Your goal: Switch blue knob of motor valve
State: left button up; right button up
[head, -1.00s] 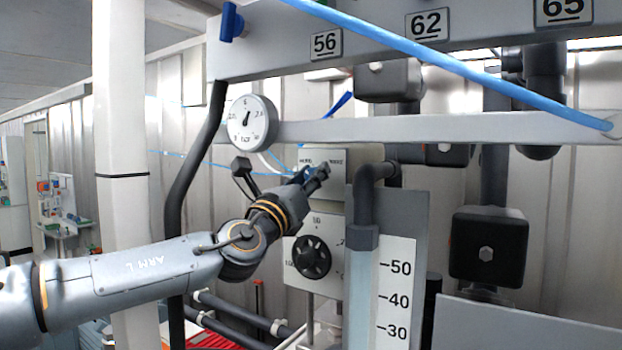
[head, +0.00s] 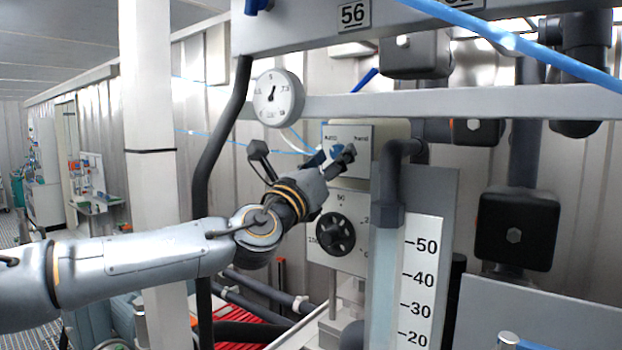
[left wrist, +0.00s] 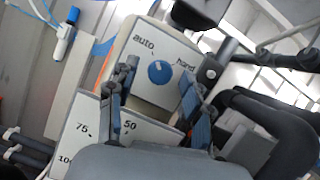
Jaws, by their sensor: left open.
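The motor valve's blue knob (left wrist: 160,72) is round and sits on a light panel (left wrist: 150,38) marked "auto" and "hand". In the head view the panel (head: 360,140) stands above a black dial, and my gripper hides most of the knob. My left gripper (head: 331,157) is right in front of this panel. In the left wrist view its fingers (left wrist: 158,80) are open, one on each side of the knob. I cannot tell whether they touch it. My right gripper is in neither view.
Below the panel is a black rotary dial (head: 335,234) on a light plate. A round gauge (head: 278,97) hangs at upper left, near a dark hose (head: 215,170). A dark pipe (head: 392,165) and a scaled column (head: 422,280) stand close on the right. A grey beam (head: 440,104) crosses above.

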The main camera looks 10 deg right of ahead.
pick_arm(q)
jog(key=v, duration=0.9)
jog(key=shift+s+a, duration=0.2)
jog(key=shift+a, duration=0.1)
jog(key=shift+f, duration=0.15)
